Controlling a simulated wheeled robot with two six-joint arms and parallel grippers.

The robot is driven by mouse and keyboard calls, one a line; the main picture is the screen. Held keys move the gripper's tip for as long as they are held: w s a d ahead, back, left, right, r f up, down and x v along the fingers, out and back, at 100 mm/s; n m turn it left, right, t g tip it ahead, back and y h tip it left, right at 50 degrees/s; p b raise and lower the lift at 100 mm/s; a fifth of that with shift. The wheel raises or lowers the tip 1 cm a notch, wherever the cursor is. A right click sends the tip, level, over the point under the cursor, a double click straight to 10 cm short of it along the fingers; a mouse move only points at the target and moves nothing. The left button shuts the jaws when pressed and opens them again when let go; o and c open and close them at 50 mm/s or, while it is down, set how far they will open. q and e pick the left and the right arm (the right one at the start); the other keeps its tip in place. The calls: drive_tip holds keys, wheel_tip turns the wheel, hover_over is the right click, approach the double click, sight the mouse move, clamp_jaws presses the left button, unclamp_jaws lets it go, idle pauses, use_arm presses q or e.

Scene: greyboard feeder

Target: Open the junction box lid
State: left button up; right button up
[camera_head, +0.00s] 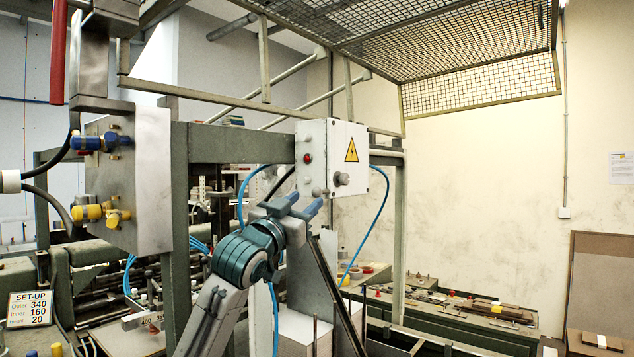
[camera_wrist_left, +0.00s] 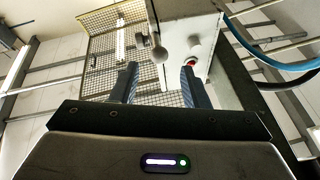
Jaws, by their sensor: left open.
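The junction box (camera_head: 350,135) is a white box with a yellow warning triangle (camera_head: 351,150), fixed to a green-grey frame post. A red button (camera_head: 308,158) is on its left side and a round grey knob (camera_head: 341,178) sits low on its front. Its lid looks shut. My left gripper (camera_head: 299,207) is just below and left of the box, with its blue-grey fingers apart and nothing between them. In the left wrist view the open fingers (camera_wrist_left: 160,84) point toward the box (camera_wrist_left: 205,38) and a round knob (camera_wrist_left: 158,54). My right gripper is not in view.
Blue hoses (camera_head: 377,225) hang on both sides of the box. A grey plate with blue and yellow fittings (camera_head: 150,180) stands at left. A mesh guard (camera_head: 470,45) hangs overhead. A green bench (camera_head: 460,315) with small parts is at lower right.

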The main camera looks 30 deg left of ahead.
sight(314, 192)
use_arm(q)
drive_tip(key=p+x, duration=0.2)
drive_tip(key=x, duration=0.2)
drive_tip(key=shift+w+r, duration=0.25)
drive_tip(key=shift+w, duration=0.1)
drive_tip(key=shift+w+r+p, duration=0.1)
drive_tip(key=shift+w+p, duration=0.45)
drive_tip(key=shift+w, duration=0.15)
clamp_jaws()
